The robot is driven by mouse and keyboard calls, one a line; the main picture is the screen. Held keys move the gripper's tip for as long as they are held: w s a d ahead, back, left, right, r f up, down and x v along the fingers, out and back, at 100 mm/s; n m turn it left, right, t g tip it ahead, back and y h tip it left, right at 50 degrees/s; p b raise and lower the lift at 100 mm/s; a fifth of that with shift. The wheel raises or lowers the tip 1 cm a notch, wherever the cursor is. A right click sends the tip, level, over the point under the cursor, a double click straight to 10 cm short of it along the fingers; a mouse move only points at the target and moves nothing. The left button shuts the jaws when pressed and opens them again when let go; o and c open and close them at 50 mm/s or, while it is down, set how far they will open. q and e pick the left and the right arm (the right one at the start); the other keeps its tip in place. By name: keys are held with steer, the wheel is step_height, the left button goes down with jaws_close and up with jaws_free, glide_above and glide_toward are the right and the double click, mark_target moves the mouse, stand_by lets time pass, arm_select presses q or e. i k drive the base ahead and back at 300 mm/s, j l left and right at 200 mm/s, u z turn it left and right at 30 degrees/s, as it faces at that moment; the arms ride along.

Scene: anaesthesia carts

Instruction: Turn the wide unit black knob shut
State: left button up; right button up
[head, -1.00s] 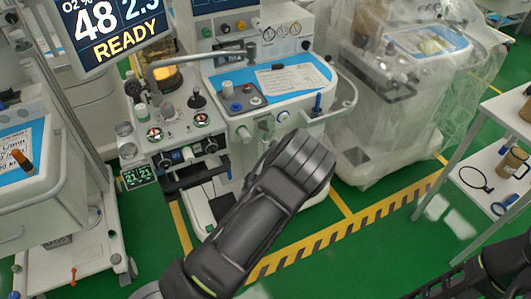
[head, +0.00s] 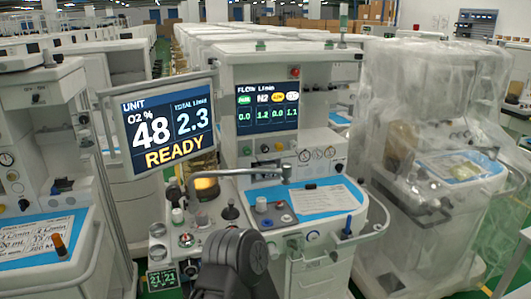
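The middle anaesthesia unit (head: 330,265) stands in front of me with a blue worktop. On its left-hand side panel, a black knob (head: 230,212) stands upright beside white and dark dials. More small dark knobs (head: 265,149) sit under its flow screen (head: 267,107). I cannot tell for sure which knob is the named one, nor whether it is open or shut. A dark link of my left arm rises at the bottom centre, in front of the panel's lower part, and hides it. Neither gripper is in view.
A tilted monitor (head: 168,124) reading 48, 2.3 and READY hangs left of the unit. A curved grey rail (head: 235,173) crosses above the side panel. A plastic-draped unit (head: 430,170) stands close on the right, another unit (head: 45,180) on the left. Rows of carts fill the back.

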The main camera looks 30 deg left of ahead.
mark_target(264, 148)
steer(key=i+l+u, duration=0.7)
steer(key=l, duration=0.35)
steer(key=i+l+u, duration=0.25)
steer(key=l, duration=0.2)
steer(key=i, duration=0.05)
